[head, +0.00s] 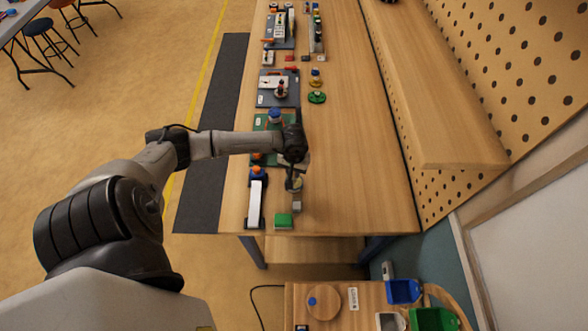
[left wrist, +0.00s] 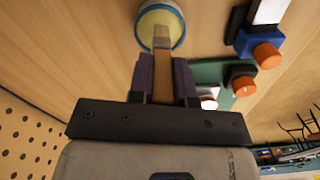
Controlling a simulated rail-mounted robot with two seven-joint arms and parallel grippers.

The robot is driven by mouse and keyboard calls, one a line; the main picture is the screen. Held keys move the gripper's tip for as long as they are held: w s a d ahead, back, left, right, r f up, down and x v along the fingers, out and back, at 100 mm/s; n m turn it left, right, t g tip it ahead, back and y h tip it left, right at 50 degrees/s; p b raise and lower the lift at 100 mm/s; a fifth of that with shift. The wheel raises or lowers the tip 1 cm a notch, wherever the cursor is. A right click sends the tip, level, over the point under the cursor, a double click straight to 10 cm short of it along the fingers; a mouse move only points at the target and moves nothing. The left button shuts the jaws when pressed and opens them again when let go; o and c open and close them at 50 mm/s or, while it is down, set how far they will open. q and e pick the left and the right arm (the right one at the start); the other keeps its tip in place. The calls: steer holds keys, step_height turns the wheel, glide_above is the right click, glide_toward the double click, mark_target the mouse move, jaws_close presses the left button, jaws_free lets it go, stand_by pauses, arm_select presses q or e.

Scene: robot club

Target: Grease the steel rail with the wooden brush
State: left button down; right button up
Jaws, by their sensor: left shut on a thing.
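My left gripper (head: 292,184) is over the near part of the workbench, pointing down. In the left wrist view its two fingers (left wrist: 163,68) are closed on the flat wooden handle of the brush (left wrist: 162,88). The brush's far end reaches over a round tin (left wrist: 147,24) with a blue rim and yellowish inside; whether the bristles touch the contents is hidden. A long pale bar (head: 255,205), apparently the steel rail, lies left of the gripper, with a blue block and orange knob (head: 257,171) at its far end. My right gripper is not in view.
A green block (head: 284,221) lies at the bench's near edge. Several fixtures stand along the bench's left side, including a dark plate (head: 265,100). The bench's right half (head: 360,175) is clear, below a wooden shelf (head: 440,110). A lower table holds coloured bins (head: 403,291).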

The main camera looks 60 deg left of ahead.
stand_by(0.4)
arm_select(q)
steer(key=shift+f+b, duration=0.45)
steer(key=shift+b, duration=0.1)
stand_by(0.4)
stand_by(0.6)
stand_by(0.8)
steer(key=shift+f+b, duration=0.15)
steer(key=shift+b, duration=0.2)
stand_by(0.4)
steer(key=shift+r+p, duration=1.3)
steer(key=shift+r, duration=1.4)
steer(key=shift+r+p, duration=0.3)
steer(key=shift+r, duration=0.55)
